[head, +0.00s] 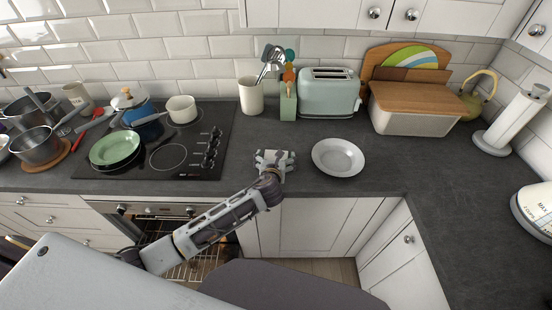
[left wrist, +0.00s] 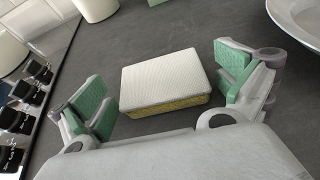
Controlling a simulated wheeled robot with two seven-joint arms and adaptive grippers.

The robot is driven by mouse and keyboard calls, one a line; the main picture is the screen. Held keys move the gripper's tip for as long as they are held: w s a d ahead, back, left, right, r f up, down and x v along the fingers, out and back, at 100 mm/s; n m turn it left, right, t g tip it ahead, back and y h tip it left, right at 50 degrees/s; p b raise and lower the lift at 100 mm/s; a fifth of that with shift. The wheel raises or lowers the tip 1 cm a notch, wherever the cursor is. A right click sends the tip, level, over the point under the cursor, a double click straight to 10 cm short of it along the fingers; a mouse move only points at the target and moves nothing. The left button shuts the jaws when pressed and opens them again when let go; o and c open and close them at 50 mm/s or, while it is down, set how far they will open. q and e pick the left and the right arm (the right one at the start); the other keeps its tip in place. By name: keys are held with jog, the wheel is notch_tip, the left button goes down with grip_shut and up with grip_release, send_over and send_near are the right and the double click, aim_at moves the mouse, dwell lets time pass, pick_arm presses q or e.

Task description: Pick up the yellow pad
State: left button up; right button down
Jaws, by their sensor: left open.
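The yellow pad (left wrist: 165,80) lies flat on the slate worktop in the left wrist view. It is a small block with a white top and a yellow lower layer. My left gripper (left wrist: 168,90) is open, with one green-padded finger on each side of the pad and a gap to both. In the head view my left gripper (head: 274,158) is over the worktop between the hob and a white plate, and it hides the pad there. My right gripper does not show.
The white plate (head: 338,157) is close on the right. The black hob (head: 165,150) with its knobs is on the left. A utensil crock (head: 251,96), a green block (head: 288,104) and a toaster (head: 330,92) stand behind.

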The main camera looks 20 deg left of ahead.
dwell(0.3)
pick_arm(q)
jog(key=c, duration=0.8)
jog(key=shift+r, duration=0.15)
notch_tip(320, 180, up, 10)
dwell(0.4)
dwell(0.3)
